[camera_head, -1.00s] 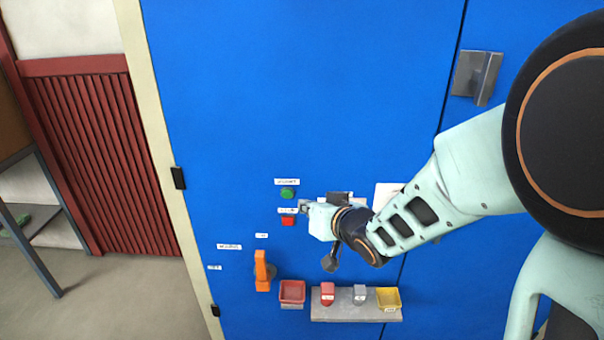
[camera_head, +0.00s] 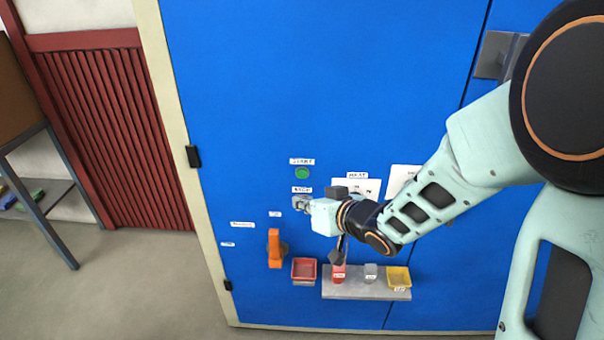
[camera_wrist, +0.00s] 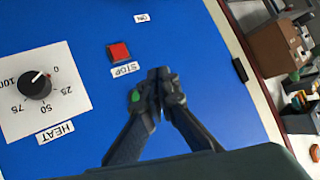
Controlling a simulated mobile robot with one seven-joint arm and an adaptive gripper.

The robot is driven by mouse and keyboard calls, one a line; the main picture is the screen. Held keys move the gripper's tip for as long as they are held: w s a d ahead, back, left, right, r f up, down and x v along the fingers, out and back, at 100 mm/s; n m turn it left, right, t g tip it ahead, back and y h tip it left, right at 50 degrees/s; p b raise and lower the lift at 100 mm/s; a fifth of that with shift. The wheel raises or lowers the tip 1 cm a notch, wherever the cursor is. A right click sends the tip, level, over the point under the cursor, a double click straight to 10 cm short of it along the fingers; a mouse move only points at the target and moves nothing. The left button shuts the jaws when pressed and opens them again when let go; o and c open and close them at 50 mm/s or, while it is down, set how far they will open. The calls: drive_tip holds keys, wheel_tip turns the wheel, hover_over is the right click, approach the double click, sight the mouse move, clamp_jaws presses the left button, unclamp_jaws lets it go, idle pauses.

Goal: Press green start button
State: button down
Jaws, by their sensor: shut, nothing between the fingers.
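The green start button (camera_head: 302,173) is on the blue panel under a white label in the head view. My gripper (camera_head: 299,203) is shut and empty, in front of the panel just below the green button in that picture. It hides the red stop button there. In the wrist view the shut fingers (camera_wrist: 160,76) point at the panel. The green button (camera_wrist: 135,96) shows beside the left finger and is partly hidden by it. The red stop button (camera_wrist: 118,52) is clear, up and left of the fingertips. No touch on a button shows; the gap to the panel is hard to judge.
A black heat dial (camera_wrist: 35,86) sits on a white plate left of the fingers in the wrist view. Below my gripper are an orange handle (camera_head: 274,248), a red bin (camera_head: 304,270) and a grey shelf (camera_head: 345,290) with a yellow bin (camera_head: 398,277).

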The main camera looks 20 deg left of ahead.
drive_tip(key=w+a+p, duration=0.1)
drive_tip(key=w, duration=0.6)
drive_tip(key=shift+a+p, duration=0.35)
drive_tip(key=shift+p, duration=0.05)
drive_tip(key=shift+w, duration=0.15)
idle(0.9)
drive_tip(key=shift+w+a, duration=0.1)
drive_tip(key=shift+w, duration=0.2)
drive_tip(key=shift+w+a+p, duration=0.1)
drive_tip(key=shift+w+p, duration=0.3)
idle(0.6)
drive_tip(key=shift+s, duration=0.1)
drive_tip(key=shift+s+d, duration=0.2)
drive_tip(key=shift+s, duration=0.55)
drive_tip(key=shift+s+b, duration=0.1)
drive_tip(key=shift+b, duration=0.2)
drive_tip(key=s, duration=0.2)
drive_tip(key=s+d+b, duration=0.1)
drive_tip(key=s, duration=0.1)
drive_tip(key=shift+s+d, duration=0.1)
drive_tip(key=shift+s, duration=0.2)
